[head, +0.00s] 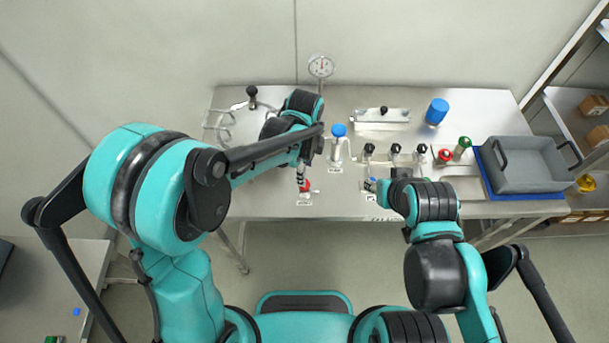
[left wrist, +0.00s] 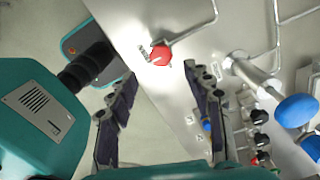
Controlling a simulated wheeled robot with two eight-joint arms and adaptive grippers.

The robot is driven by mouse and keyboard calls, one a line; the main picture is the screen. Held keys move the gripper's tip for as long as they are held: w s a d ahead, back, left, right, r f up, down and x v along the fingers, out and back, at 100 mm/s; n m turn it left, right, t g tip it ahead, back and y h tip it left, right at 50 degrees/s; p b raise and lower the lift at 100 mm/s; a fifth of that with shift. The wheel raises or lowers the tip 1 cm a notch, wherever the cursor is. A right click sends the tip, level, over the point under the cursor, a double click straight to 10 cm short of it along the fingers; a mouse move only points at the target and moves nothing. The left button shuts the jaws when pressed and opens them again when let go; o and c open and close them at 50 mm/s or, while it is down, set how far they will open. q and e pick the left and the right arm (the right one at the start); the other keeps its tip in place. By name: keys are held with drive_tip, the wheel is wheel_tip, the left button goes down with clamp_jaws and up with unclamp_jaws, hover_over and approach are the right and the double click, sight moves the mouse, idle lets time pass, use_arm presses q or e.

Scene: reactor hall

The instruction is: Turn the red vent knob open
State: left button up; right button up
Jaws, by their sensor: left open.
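The red vent knob (head: 306,187) sits low at the front edge of the steel bench, with a white label below it. It also shows in the left wrist view (left wrist: 160,55), round and red, with a thin pipe beside it. My left gripper (head: 302,173) is above the knob, pointing down. In the left wrist view its two fingers (left wrist: 160,75) are spread wide and empty, and the knob shows between and just past the fingertips. I see no contact. My right gripper (head: 388,193) is over the bench front further right; its fingers are mostly hidden by its own arm.
A blue-topped valve (head: 339,131) stands right of my left gripper. Several black knobs (head: 395,149) and a red knob (head: 445,155) line the bench further right. A gauge (head: 321,66) rises behind. A grey tray (head: 530,140) sits at the right end.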

use_arm(q)
wheel_tip(320, 180, down, 7)
drive_tip(key=shift+w+r+b, duration=0.1)
drive_tip(key=shift+b, duration=0.5)
drive_tip(key=c, duration=1.2)
